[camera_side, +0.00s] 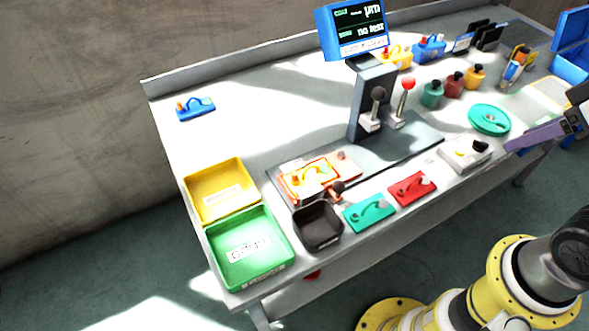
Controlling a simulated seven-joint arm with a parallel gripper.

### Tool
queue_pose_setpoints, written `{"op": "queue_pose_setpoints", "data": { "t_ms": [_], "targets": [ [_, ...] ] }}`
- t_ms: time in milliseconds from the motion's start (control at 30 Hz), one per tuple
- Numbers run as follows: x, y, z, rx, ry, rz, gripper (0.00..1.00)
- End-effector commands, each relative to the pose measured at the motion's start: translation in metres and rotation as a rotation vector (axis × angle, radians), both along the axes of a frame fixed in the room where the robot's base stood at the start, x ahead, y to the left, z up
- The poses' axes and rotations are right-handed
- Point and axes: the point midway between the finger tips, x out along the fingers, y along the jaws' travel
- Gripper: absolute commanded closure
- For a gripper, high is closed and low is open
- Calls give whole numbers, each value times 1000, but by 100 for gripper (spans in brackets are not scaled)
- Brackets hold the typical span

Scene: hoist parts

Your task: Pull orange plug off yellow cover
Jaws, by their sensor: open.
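A yellow-orange cover (322,187) lies in the fixture at the front of the bench, with a cord loop across its top. A small orange plug (296,181) appears at its left end; the glare makes its exact seating hard to tell. Another yellow cover (402,60) stands at the back beside the screen, partly hidden. My gripper (514,144) is at the right edge of the view, over the right side of the bench. It is open, empty and far from the cover in the fixture.
A yellow bin (187,191), a green bin (213,262) and a black bin (297,228) stand at the front left. Teal (357,217) and red (401,193) covers lie nearby. The screen post with two levers (376,97) rises behind the fixture. The left bench is mostly clear.

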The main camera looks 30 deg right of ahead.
Motion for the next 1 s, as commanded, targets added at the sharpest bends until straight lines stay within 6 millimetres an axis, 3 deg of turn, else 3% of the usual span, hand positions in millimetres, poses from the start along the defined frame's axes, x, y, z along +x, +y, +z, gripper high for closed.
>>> {"op": "queue_pose_setpoints", "data": {
  "t_ms": [167, 367, 533, 700, 867, 1000],
  "targets": [
    [-2, 0, 1, 79, 11, -149, 47],
    [27, 3, 47, 291, -8, -523, 47],
    [81, 20, 81, 454, 56, -820, 47],
    [147, 56, 93, 552, 149, -1075, 47],
    [204, 103, 79, 574, 232, -1249, 47],
    [244, 153, 48, 542, 296, -1343, 47]
  ]
}}
